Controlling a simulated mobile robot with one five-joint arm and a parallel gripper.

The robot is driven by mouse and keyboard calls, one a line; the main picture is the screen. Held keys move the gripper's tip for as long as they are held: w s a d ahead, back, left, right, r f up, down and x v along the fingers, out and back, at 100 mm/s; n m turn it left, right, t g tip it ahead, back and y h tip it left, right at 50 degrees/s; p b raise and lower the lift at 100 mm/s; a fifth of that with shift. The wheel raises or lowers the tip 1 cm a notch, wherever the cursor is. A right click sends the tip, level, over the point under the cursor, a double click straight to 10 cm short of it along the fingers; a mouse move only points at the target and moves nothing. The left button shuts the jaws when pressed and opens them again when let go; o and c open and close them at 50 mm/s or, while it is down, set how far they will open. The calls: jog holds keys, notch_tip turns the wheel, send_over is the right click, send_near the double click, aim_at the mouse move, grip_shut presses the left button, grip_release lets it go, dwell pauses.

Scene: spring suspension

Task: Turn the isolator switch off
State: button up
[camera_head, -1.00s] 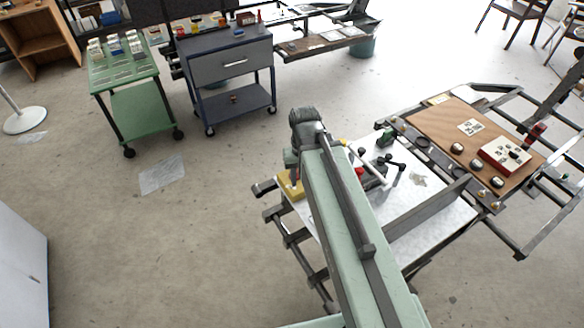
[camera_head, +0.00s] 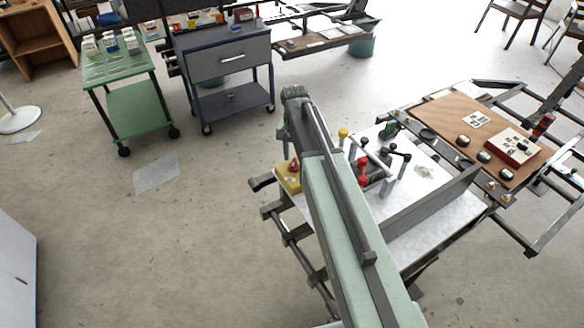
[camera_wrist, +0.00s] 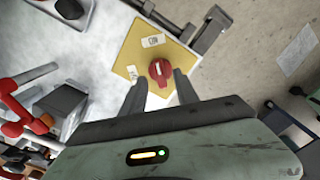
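The isolator switch appears to be the yellow plate (camera_wrist: 135,51) with a red rotary knob (camera_wrist: 160,71) and a small white label, in the wrist view. The knob carries a pale line running roughly up and down in that picture. In the head view the yellow box (camera_head: 287,182) sits at the left corner of the white bench, its red knob (camera_head: 294,165) beside my arm. My gripper (camera_wrist: 160,78) is open. Its two fingertips show on either side of the knob in the wrist view; I cannot tell whether they touch it. My arm hides the fingers in the head view.
On the white bench (camera_head: 455,208) stand red, yellow and black levers (camera_head: 363,170) and an upright grey plate (camera_head: 432,202). A wooden board (camera_head: 460,108) with a red-sided box (camera_head: 512,147) lies to the right. Open floor (camera_head: 205,240) lies left of the bench.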

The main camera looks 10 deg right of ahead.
notch_tip(320, 180, down, 3)
jog(key=shift+r+b, duration=0.2)
jog(key=shift+b, duration=0.4)
jog(key=shift+r, duration=0.15)
jog(key=shift+c, duration=0.3)
